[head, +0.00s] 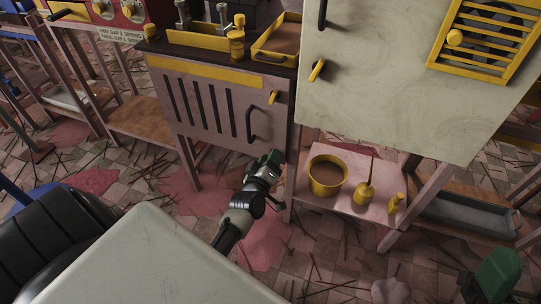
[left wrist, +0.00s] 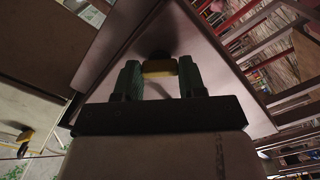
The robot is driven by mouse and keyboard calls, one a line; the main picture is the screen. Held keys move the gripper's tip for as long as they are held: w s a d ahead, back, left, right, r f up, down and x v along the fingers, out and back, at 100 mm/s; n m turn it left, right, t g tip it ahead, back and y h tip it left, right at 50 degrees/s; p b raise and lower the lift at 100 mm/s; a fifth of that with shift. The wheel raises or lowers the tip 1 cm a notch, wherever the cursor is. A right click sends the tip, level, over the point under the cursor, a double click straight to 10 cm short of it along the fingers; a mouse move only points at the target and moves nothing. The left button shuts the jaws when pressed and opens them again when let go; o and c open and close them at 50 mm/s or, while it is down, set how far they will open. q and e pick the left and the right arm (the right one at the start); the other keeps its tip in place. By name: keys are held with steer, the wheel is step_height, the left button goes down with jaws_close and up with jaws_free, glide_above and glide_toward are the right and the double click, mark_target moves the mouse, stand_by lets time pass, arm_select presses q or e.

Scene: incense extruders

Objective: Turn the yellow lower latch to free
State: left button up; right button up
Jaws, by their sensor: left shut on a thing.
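My left gripper (head: 270,160) is at the lower right corner of the slotted pinkish cabinet door (head: 225,125). The same door has a yellow upper latch (head: 273,97) and a dark handle (head: 252,128). Part of my right gripper (head: 497,272) shows at the bottom right; its jaw opening is unclear.
A white cabinet door (head: 385,85) with its own yellow latch (head: 316,70) hangs at the right. Sticks and red stains lie on the tiled floor.

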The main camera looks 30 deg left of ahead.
arm_select(q)
steer(key=shift+n+p, duration=0.3)
steer(key=shift+n, duration=1)
arm_select(e)
steer(key=shift+w+a+f+g+h, duration=0.15)
steer(key=shift+w+f+g, duration=0.15)
steer(key=shift+w+g, duration=0.25)
steer(key=shift+w+a+f+g+h, duration=0.15)
steer(key=shift+w+f+g, duration=0.1)
steer(key=shift+w+g, duration=0.25)
steer(key=shift+d, duration=0.1)
arm_select(q)
steer(key=o, duration=0.9)
steer(key=shift+s, duration=0.1)
arm_select(e)
steer(key=shift+w, duration=0.1)
arm_select(q)
steer(key=shift+p+v, duration=1.4)
steer(key=shift+v, duration=3.95)
arm_select(e)
steer(key=w+f+g+h, duration=0.3)
steer(key=w+f+g, duration=0.1)
steer(key=f+g, duration=0.3)
